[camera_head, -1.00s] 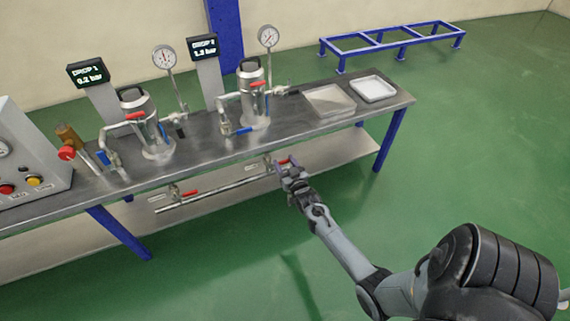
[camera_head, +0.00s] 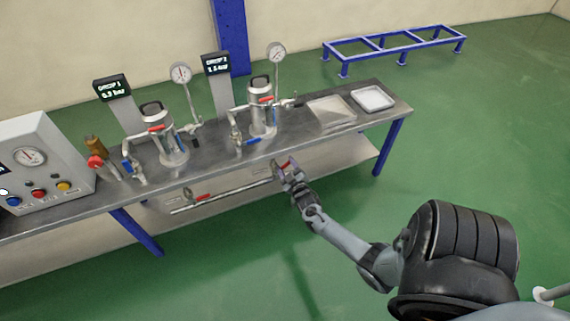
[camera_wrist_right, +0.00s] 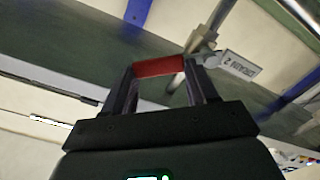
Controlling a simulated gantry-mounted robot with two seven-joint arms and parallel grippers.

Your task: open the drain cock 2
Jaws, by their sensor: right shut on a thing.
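The drain cock 2 has a red lever handle (camera_wrist_right: 158,67), seen close up in the right wrist view beside a tag reading DRAIN 2 (camera_wrist_right: 240,65). My right gripper (camera_wrist_right: 160,74) is shut on this handle, with one finger at each end of the red grip. In the head view my right gripper (camera_head: 283,167) is at the front edge below the bench, and the red handle (camera_head: 286,163) shows only partly past it. The valve body is mostly hidden there. My left gripper is not in view.
Another red-handled cock (camera_head: 201,196) sits to the left along the same pipe (camera_head: 228,193). Above, the steel bench (camera_head: 215,162) carries two metal vessels, gauges, displays and two trays. A control box (camera_head: 38,165) stands at left. The green floor at right is mostly free.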

